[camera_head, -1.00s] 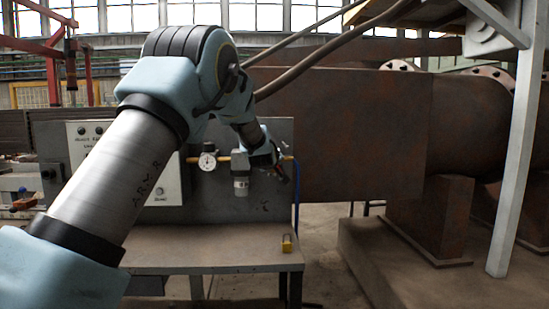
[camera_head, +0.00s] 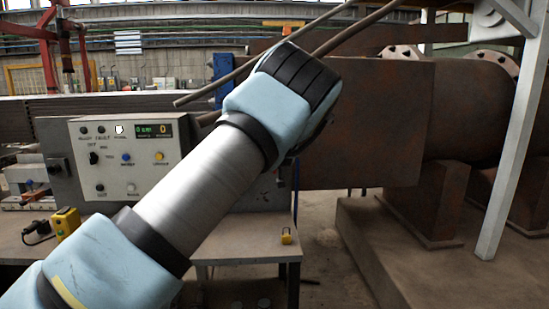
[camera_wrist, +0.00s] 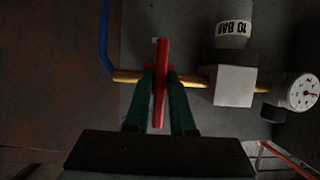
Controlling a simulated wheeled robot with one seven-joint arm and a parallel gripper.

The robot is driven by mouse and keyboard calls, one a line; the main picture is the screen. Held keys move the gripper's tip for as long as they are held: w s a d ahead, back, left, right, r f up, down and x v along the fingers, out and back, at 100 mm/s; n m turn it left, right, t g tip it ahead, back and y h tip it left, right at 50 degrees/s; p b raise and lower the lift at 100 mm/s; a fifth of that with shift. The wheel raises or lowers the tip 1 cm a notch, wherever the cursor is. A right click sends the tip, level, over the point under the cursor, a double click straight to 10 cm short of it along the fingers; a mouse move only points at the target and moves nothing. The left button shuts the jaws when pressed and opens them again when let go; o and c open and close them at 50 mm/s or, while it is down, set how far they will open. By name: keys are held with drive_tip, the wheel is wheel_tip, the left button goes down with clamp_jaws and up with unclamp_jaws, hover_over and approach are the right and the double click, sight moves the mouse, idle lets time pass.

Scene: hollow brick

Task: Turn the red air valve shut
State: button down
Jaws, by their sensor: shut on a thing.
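In the wrist view, the red valve handle (camera_wrist: 163,52) is a narrow red bar, upright in the picture, that crosses the line of the brass pipe (camera_wrist: 195,81). My gripper (camera_wrist: 161,78) has its two dark green fingers closed on either side of the handle. A blue hose (camera_wrist: 104,38) meets the pipe at the left. In the head view, my arm hides the valve, the pipe and the gripper.
In the wrist view, a pale block (camera_wrist: 234,86) with a dark cylinder and a round gauge (camera_wrist: 303,91) sit to the right. In the head view, a control box (camera_head: 110,160), a yellow padlock (camera_head: 287,236) and a large rusty pipe (camera_head: 465,110) show.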

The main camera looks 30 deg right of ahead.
idle(0.4)
drive_tip(key=c, duration=0.9)
unclamp_jaws()
drive_tip(key=b+v, duration=0.3)
drive_tip(key=v, duration=0.7)
drive_tip(key=shift+s+a+r, duration=0.15)
drive_tip(key=shift+s+r, duration=0.05)
drive_tip(key=shift+s, duration=0.15)
